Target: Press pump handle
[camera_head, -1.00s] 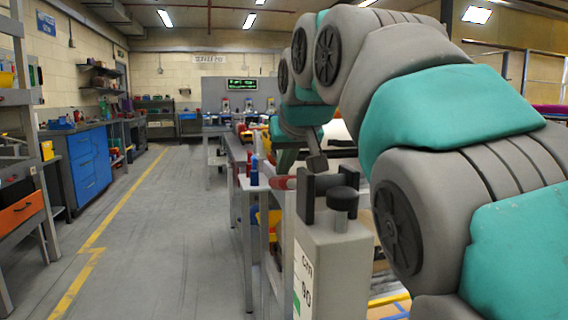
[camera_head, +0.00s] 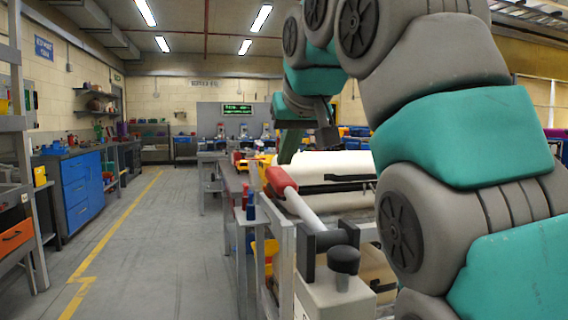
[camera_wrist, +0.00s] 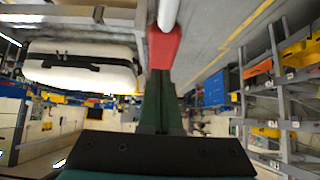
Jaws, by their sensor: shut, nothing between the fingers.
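The pump stands in the lower middle of the head view: a pale grey body (camera_head: 335,300) with a black knob (camera_head: 343,259) and a dark bracket on top. Its handle is a light grey rod (camera_head: 304,209) with a red grip (camera_head: 282,181), slanting up and away to the left from the bracket. In the wrist view the red grip (camera_wrist: 164,46) lies just beyond my fingertips. My gripper (camera_wrist: 158,78) is shut and empty, its dark green fingers together. In the head view my gripper (camera_head: 287,158) is close above the red grip; contact cannot be told.
A white padded case-like object (camera_head: 335,165) lies right of the handle. A bench with red and blue items (camera_head: 250,205) runs along its left. The floor aisle (camera_head: 165,235) at left is clear, with blue drawers (camera_head: 87,188) beyond.

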